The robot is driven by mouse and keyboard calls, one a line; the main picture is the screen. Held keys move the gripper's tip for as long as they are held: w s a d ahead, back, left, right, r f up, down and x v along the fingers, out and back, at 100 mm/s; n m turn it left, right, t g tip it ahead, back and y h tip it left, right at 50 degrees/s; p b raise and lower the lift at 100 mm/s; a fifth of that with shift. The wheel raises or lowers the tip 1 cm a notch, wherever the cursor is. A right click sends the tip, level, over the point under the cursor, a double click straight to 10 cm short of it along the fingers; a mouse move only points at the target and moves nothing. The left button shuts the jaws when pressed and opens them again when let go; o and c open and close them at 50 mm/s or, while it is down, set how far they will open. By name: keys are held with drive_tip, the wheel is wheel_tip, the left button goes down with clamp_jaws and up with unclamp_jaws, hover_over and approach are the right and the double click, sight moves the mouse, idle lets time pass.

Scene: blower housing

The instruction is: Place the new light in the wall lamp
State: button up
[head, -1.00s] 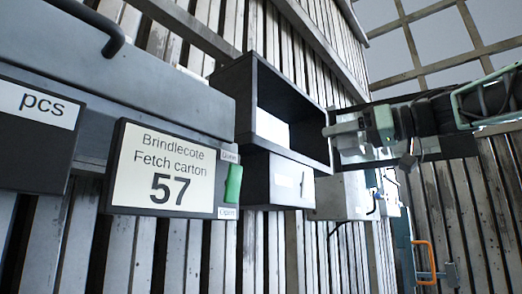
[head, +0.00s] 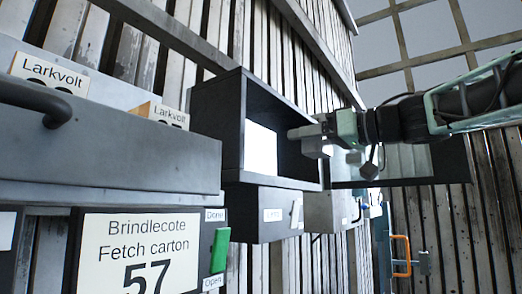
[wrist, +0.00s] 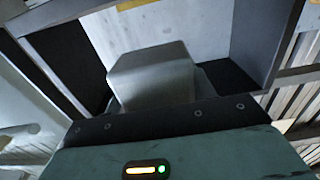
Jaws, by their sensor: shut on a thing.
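My gripper (head: 304,133) reaches in from the right, at the open front of a black wall-mounted box (head: 234,125). A white panel (head: 261,149) shows inside the box. In the wrist view, my gripper (wrist: 152,75) shows as a smooth grey block in front of the box's pale back (wrist: 208,38). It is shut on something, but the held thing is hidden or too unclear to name. I cannot make out a light or a wall lamp for certain in either view.
A grey drawer or tray (head: 110,140) at left has a dark handle and holds Larkvolt-labelled cartons (head: 165,115). Below are a Brindlecote sign reading 57 (head: 140,250) and a green switch (head: 220,250) marked Done and Open. A smaller box (head: 262,212) hangs under the black box.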

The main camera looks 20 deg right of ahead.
drive_tip(key=p+x, duration=0.4)
drive_tip(key=x, duration=0.7)
drive_tip(key=shift+a+f, duration=0.1)
drive_tip(key=shift+f, duration=0.1)
drive_tip(key=f, duration=0.3)
drive_tip(key=shift+w+a, duration=0.25)
drive_tip(key=shift+w, duration=0.1)
drive_tip(key=shift+f, duration=0.3)
drive_tip(key=shift+f, duration=0.1)
drive_tip(key=shift+f, duration=0.1)
drive_tip(key=o, duration=1)
